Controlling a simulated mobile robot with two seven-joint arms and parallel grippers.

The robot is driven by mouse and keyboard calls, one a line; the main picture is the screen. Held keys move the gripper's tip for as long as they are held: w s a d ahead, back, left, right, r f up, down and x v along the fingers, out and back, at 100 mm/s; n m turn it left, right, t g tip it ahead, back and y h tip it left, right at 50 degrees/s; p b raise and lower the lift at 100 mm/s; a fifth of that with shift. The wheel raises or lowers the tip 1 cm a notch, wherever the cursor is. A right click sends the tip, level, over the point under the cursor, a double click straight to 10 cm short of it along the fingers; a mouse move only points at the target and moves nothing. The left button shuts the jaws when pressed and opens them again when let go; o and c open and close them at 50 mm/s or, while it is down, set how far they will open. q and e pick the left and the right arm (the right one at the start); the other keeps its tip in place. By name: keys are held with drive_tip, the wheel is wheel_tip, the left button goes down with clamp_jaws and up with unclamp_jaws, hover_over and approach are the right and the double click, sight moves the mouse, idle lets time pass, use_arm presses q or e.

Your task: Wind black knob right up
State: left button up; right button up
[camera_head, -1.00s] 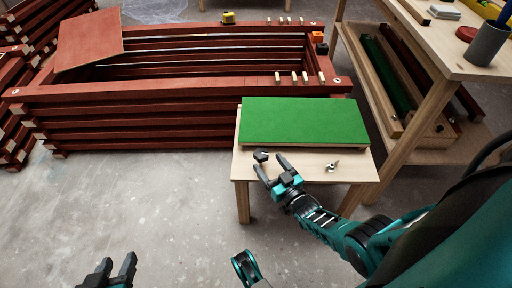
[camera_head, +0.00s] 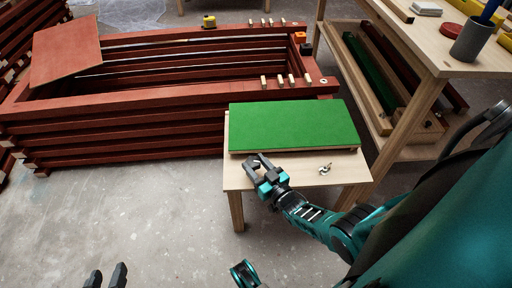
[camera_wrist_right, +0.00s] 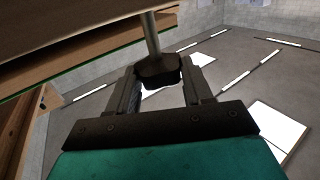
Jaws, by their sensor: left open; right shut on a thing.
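The black knob (camera_wrist_right: 158,72) hangs at the end of a metal shaft (camera_wrist_right: 151,35) in the right wrist view, below a wooden edge. My right gripper (camera_wrist_right: 155,92) is shut on the knob, with one finger on each side. In the head view this gripper (camera_head: 262,162) is at the front left of the green-topped board (camera_head: 292,125), over the small wooden table (camera_head: 300,172), and largely hides the knob. My left gripper (camera_head: 105,278) is open and empty at the bottom edge, low over the floor.
A small metal wing-like piece (camera_head: 325,169) lies on the table, right of my right gripper. A stack of red battens (camera_head: 120,134) stands behind and left. A wooden shelf bench (camera_head: 412,105) stands at right. The floor at front left is clear.

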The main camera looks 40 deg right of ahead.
drive_tip(key=shift+c, duration=1.3)
drive_tip(key=m+h, duration=0.2)
drive_tip(key=h, duration=0.1)
drive_tip(key=shift+w+a, duration=0.1)
drive_tip(key=shift+a, duration=0.15)
drive_tip(key=shift+m+g+h, duration=0.3)
drive_tip(key=shift+m+h, duration=0.3)
drive_tip(key=shift+h, duration=0.4)
drive_tip(key=o, duration=1)
drive_tip(key=shift+o, duration=0.2)
drive_tip(key=shift+s, duration=0.2)
